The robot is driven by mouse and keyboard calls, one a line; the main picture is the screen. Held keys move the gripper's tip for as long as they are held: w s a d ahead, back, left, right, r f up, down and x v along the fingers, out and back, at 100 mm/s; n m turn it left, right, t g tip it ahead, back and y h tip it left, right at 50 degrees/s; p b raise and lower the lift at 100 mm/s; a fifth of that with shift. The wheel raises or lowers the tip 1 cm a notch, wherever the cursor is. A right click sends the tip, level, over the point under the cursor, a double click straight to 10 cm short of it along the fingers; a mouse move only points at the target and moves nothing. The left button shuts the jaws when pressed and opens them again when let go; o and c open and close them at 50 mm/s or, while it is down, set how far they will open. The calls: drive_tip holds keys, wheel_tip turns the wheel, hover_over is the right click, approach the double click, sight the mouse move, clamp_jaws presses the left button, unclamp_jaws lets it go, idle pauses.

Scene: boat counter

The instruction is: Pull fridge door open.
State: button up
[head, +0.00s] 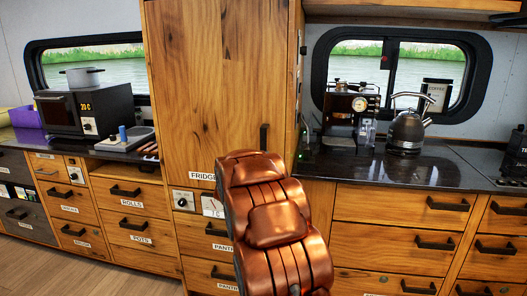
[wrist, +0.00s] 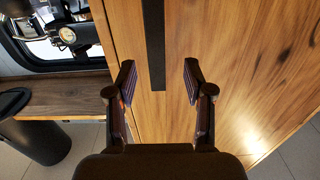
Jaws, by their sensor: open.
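The fridge door (head: 220,80) is a tall wooden panel in the middle of the head view, and it looks shut. Its black vertical handle (head: 263,137) is near the door's right edge, and my arm rises just below it. In the wrist view the handle (wrist: 154,45) is a dark bar coming down from the top. My gripper (wrist: 159,80) is open, with one finger on each side of the handle's lower end. Both fingers show a gap to the handle; how deep it sits between them is hard to tell. In the head view my arm hides the gripper.
Right of the fridge a dark counter (head: 455,168) carries a coffee machine (head: 346,115) and a kettle (head: 406,132). Left of it stand a microwave (head: 84,110) and a scale (head: 125,139). Drawers with black handles line the front. The floor (head: 60,275) at lower left is clear.

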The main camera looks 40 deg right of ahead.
sight(263, 148)
drive_tip(key=shift+s+x, duration=0.25)
drive_tip(key=shift+x, duration=0.9)
drive_tip(key=p+x, duration=0.1)
drive_tip(key=x, duration=0.4)
drive_tip(key=shift+d+r+p, duration=0.2)
drive_tip(key=shift+d+p, duration=0.05)
drive_tip(key=shift+p, duration=0.05)
drive_tip(key=shift+w+d+f, duration=0.1)
drive_tip(key=shift+w+d, duration=0.1)
drive_tip(key=shift+d, duration=0.05)
drive_tip(key=shift+c, duration=0.2)
clamp_jaws()
